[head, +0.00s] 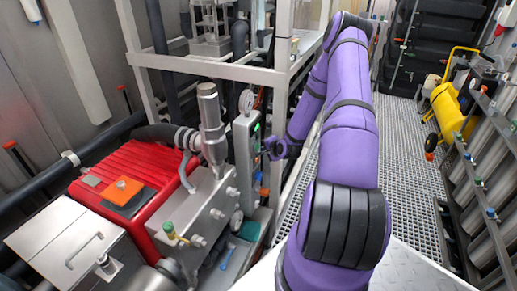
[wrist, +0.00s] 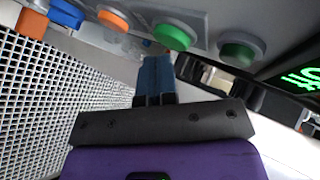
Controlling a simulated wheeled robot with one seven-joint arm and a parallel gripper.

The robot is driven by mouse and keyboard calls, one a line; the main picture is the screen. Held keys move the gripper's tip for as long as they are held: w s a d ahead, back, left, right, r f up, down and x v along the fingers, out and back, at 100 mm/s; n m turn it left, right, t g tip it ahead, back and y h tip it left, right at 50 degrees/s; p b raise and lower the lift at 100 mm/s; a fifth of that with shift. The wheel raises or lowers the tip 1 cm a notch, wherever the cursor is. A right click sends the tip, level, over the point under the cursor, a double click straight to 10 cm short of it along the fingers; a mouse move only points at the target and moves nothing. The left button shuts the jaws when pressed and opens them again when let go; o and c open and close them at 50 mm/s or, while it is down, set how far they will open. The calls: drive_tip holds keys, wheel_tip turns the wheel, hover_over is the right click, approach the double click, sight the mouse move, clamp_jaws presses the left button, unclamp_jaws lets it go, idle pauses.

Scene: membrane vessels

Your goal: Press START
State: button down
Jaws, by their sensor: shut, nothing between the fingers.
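A grey control panel (head: 243,148) stands left of my gripper in the head view, its small coloured buttons edge-on. In the wrist view a bright green button (wrist: 175,37) and a darker green button (wrist: 240,47) sit on the panel's face. No label is readable, so I cannot tell which is START. My gripper (wrist: 157,62) is shut and empty, its blue-grey fingertips just below the bright green button. I cannot tell whether they touch it. In the head view my gripper (head: 268,149) is close to the panel face.
An orange button (wrist: 113,19) and a blue part (wrist: 66,13) sit left of the green ones; a green-lit display (wrist: 302,79) is at right. A red machine (head: 135,180) stands left of the panel. Grated floor (head: 405,170) is open at right, with a yellow cart (head: 452,105) beyond.

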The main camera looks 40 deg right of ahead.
drive_tip(key=shift+w+a, duration=0.2)
drive_tip(key=shift+w, duration=0.2)
idle(0.7)
drive_tip(key=shift+s, duration=0.1)
drive_tip(key=shift+s+d, duration=0.35)
drive_tip(key=shift+s, duration=0.35)
drive_tip(key=shift+s, duration=0.1)
drive_tip(key=shift+s+d, duration=0.3)
drive_tip(key=shift+s, duration=0.45)
drive_tip(key=shift+s+d, duration=0.35)
drive_tip(key=shift+s, duration=0.35)
drive_tip(key=shift+s+d, duration=0.3)
drive_tip(key=shift+s, duration=0.45)
